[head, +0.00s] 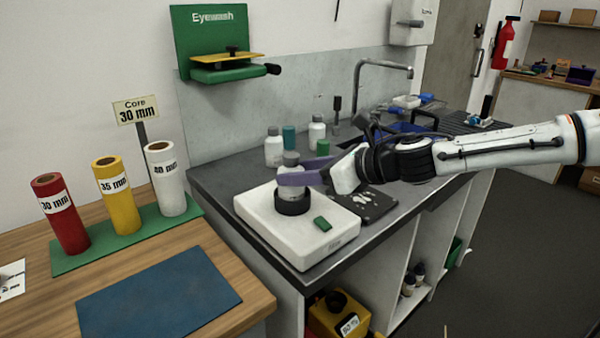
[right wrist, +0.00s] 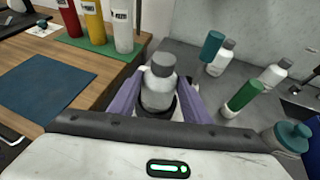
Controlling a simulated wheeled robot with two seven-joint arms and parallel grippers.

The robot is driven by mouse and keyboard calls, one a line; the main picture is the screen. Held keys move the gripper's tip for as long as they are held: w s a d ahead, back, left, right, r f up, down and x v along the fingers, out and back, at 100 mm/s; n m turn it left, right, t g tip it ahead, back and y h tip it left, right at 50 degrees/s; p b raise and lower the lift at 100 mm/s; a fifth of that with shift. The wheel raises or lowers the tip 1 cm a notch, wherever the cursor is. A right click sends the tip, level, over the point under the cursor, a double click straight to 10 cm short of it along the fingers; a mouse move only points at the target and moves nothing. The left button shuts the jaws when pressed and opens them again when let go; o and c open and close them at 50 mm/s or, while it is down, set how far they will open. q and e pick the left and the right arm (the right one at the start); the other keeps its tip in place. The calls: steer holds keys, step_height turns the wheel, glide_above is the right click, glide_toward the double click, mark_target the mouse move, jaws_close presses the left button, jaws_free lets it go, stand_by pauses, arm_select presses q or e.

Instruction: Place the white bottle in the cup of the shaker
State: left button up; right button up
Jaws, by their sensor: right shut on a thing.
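The white bottle (head: 288,190) has a grey cap and stands upright between the purple fingers of my right gripper (head: 304,178), which is shut on it. The shaker (head: 255,213) is a white box on the dark counter, with a round black cup (head: 293,206) on top. The bottle's lower end is at the cup's mouth and looks inside it; whether it touches the bottom is hidden. The right wrist view also shows the bottle (right wrist: 158,90) between both fingers, with the black cup (right wrist: 146,111) around its base. My left gripper is not in view.
Other bottles (head: 274,150) stand behind the shaker near the wall. A sink tap (head: 384,68) is further right. Red, yellow and white rolls (head: 118,195) stand on a green strip on the wooden table at left. A blue mat (head: 160,292) lies in front.

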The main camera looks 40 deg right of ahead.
steer(key=o, duration=1.2)
steer(key=shift+f, duration=0.1)
steer(key=shift+r+p, duration=0.35)
steer(key=shift+p, duration=0.1)
steer(key=shift+p+v, duration=0.75)
steer(key=shift+v, duration=0.3)
steer(key=shift+s+d+r+p, duration=0.15)
steer(key=shift+s+r+p, duration=0.2)
steer(key=shift+s+p, duration=0.15)
steer(key=b, duration=0.2)
glide_toward(297, 169)
steer(key=shift+s+d+r, duration=0.1)
steer(key=shift+s+d, duration=0.15)
steer(key=shift+s, duration=0.3)
steer(key=shift+s+d+r, duration=0.1)
steer(key=shift+s+d, duration=0.2)
steer(key=shift+s, duration=0.3)
